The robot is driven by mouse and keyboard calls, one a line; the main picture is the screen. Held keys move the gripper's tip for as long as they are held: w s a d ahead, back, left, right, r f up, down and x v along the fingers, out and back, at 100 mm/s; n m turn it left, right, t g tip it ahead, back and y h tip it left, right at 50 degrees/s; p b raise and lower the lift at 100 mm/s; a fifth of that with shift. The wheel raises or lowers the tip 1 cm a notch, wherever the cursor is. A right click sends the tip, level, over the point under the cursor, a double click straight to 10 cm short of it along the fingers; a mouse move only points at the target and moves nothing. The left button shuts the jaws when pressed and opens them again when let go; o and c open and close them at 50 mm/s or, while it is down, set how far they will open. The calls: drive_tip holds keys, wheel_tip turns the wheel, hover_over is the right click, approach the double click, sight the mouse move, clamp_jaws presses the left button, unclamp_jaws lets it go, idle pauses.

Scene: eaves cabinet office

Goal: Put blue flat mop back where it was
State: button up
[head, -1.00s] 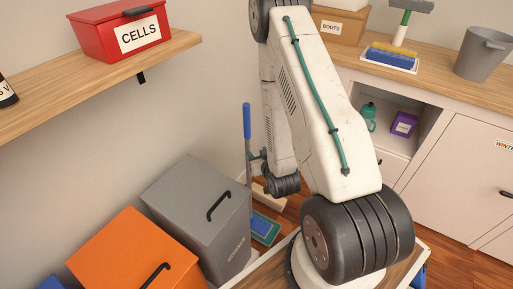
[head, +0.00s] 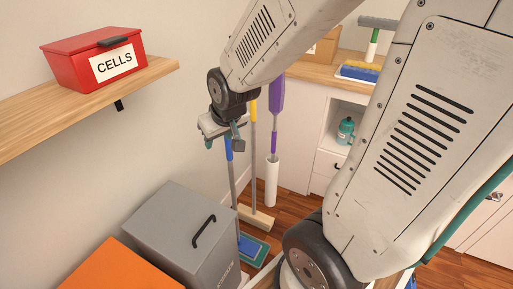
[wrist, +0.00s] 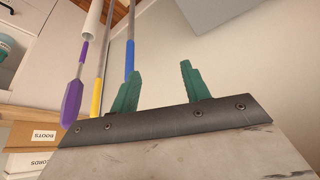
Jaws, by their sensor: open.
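The blue flat mop stands near upright in the corner behind the grey bin. Its blue handle (head: 229,152) points up, and its blue and teal flat head (head: 252,250) is on the floor. My gripper (head: 223,142) is open and empty, close to the top of the handle in the head view. Whether it touches the handle, I cannot tell. In the wrist view my gripper (wrist: 160,80) shows two spread teal fingers. The blue handle (wrist: 130,60) lies beyond the left finger, not clearly between them.
A yellow-handled broom (head: 253,140) and a purple duster (head: 276,100) in a white tube (head: 271,184) stand right of the mop. The grey bin (head: 180,225) and orange bin (head: 110,268) are in front. A shelf (head: 90,105) with a red CELLS box (head: 95,62) is left.

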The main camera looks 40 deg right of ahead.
drive_tip(key=s+a+r+g, duration=0.1)
drive_tip(key=s+r, duration=0.2)
drive_tip(key=s, duration=0.3)
drive_tip(key=s+a+r+g, duration=0.2)
drive_tip(key=s+r, duration=0.2)
drive_tip(key=s, duration=0.3)
drive_tip(key=s+a+r+n+g, duration=0.1)
drive_tip(key=s+a+r, duration=0.1)
drive_tip(key=s, duration=0.4)
drive_tip(key=shift+s+r+y, duration=0.35)
drive_tip(key=shift+r+y, duration=0.05)
drive_tip(key=shift+r, duration=0.4)
